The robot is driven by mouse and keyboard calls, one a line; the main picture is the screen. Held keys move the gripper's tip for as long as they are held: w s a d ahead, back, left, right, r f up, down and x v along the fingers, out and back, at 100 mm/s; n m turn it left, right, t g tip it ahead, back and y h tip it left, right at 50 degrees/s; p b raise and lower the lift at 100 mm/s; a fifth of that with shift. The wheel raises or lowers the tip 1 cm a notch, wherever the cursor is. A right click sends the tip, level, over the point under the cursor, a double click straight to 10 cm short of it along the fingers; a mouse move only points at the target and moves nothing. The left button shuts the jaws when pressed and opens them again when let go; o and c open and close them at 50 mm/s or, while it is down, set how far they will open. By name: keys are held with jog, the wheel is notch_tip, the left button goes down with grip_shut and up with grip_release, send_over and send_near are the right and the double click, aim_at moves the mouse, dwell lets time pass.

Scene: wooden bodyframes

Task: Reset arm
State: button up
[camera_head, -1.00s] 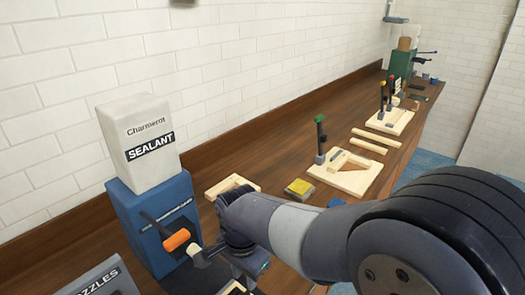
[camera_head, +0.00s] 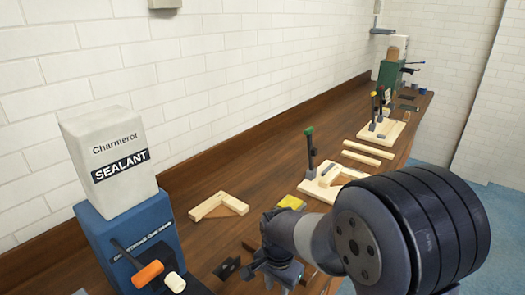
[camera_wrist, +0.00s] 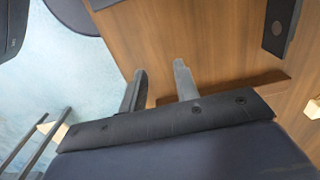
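My gripper (camera_wrist: 160,82) is open and empty, its two grey fingers apart over the brown wooden bench (camera_wrist: 180,40) in the wrist view. In the head view my arm reaches in from the right. Its wrist hangs over the near part of the bench, to the right of the blue sealant machine, and the fingertips are hard to make out there.
The blue machine (camera_head: 100,250) carries a white sealant box (camera_head: 112,160) and has an orange handle (camera_head: 148,274). An L-shaped wooden frame (camera_head: 222,204), a yellow pad (camera_head: 291,202) and a clamp board (camera_head: 312,189) lie beyond. Wooden strips (camera_head: 368,152) lie farther back.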

jog(key=shift+f, duration=2.35)
